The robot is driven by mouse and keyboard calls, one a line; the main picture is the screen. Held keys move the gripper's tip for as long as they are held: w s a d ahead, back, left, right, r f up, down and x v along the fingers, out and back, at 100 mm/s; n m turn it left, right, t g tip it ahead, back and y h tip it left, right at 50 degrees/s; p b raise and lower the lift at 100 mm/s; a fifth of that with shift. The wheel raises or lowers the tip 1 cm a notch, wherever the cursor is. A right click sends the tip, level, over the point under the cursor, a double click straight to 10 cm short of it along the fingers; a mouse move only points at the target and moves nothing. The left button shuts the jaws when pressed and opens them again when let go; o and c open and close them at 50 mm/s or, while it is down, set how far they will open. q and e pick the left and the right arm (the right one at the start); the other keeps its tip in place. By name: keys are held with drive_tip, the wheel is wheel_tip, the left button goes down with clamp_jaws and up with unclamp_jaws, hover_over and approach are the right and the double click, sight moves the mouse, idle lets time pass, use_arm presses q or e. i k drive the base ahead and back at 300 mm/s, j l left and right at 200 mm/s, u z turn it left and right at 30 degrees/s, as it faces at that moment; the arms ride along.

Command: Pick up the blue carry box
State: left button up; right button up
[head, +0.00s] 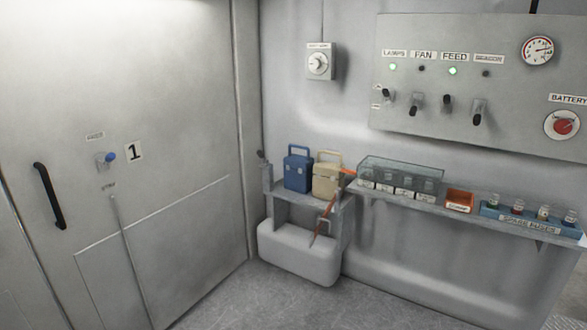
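The blue carry box (298,172) stands upright on a small grey shelf (292,200) in the corner, left of the middle of the head view. Its blue handle (299,150) arches up from the top. A beige carry box (327,178) of similar shape stands close to its right. Neither of my grippers shows in the head view, and nothing is holding the blue box.
An orange-handled tool (325,217) leans in front of the shelf's right part. A white bin-like block (299,252) sits below. To the right, a long shelf holds a clear case (402,175), an orange bin (459,201) and a spare fuse rack (528,222). Floor in front is clear.

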sight(298, 170)
drive_tip(key=i+j+u, duration=0.1)
drive_tip(key=i+u, duration=0.25)
drive_tip(key=i, duration=0.85)
drive_tip(key=i+j+z, duration=0.1)
drive_tip(key=i, duration=1.3)
